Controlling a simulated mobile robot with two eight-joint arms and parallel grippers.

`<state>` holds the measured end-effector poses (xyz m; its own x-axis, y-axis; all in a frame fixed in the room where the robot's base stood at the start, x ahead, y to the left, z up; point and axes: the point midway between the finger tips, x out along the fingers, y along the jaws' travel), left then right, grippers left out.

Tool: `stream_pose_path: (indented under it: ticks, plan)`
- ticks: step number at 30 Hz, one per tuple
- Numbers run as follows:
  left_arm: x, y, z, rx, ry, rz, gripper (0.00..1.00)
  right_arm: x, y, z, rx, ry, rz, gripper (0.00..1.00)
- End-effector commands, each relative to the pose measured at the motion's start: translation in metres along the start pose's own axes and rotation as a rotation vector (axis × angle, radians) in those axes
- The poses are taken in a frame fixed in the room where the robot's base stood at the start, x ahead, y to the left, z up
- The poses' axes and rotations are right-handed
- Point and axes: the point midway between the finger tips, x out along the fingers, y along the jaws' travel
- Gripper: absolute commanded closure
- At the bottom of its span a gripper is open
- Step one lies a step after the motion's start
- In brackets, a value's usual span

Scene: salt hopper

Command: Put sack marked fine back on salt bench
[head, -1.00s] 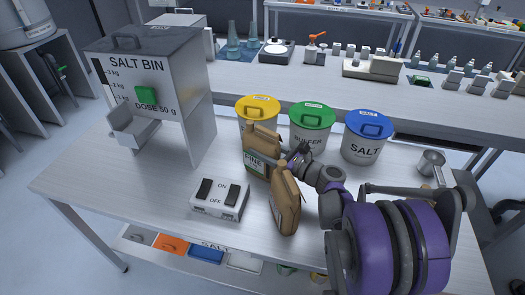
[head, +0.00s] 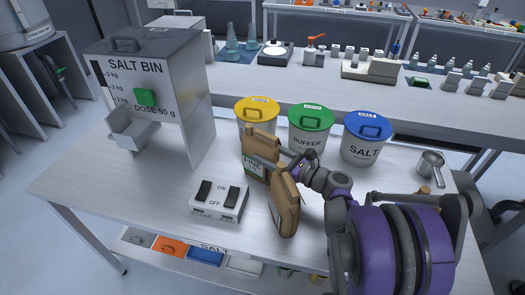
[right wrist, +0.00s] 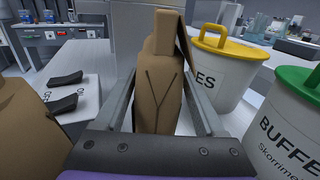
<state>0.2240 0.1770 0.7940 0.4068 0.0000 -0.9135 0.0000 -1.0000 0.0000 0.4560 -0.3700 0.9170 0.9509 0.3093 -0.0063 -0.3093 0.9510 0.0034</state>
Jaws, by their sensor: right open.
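The brown sack marked FINE (head: 256,168) stands upright on the salt bench (head: 120,190), in front of the yellow-lidded bucket. In the right wrist view the sack (right wrist: 158,90) fills the space between my fingers. My right gripper (head: 292,160) is open, one finger on each side of the sack; I cannot tell if either touches it. My left gripper is not in view.
A second brown sack (head: 285,205) stands close in front. Yellow (head: 256,112), green (head: 310,125) and blue (head: 365,140) lidded buckets stand behind. A switch box (head: 219,202) and the salt bin (head: 160,90) are to the left. A metal scoop (head: 431,165) lies right.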

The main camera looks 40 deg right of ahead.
Motion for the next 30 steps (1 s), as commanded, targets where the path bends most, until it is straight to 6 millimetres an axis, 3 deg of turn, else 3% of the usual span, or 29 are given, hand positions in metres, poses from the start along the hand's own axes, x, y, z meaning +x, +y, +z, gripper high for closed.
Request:
stream_pose_path:
  ticks: [6,13,18,30]
  plan:
    - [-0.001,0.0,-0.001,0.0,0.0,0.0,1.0,-0.051,-0.001,0.0,0.0,0.0,-0.005,0.28]
    - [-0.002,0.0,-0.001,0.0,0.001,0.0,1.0,-0.087,-0.001,0.0,0.0,0.0,-0.003,0.28]
    - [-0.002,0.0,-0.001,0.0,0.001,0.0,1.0,-0.097,0.0,0.0,0.001,0.0,0.0,0.28]
    - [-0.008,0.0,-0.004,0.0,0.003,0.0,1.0,-0.098,0.0,0.007,0.0,-0.002,0.0,0.28]
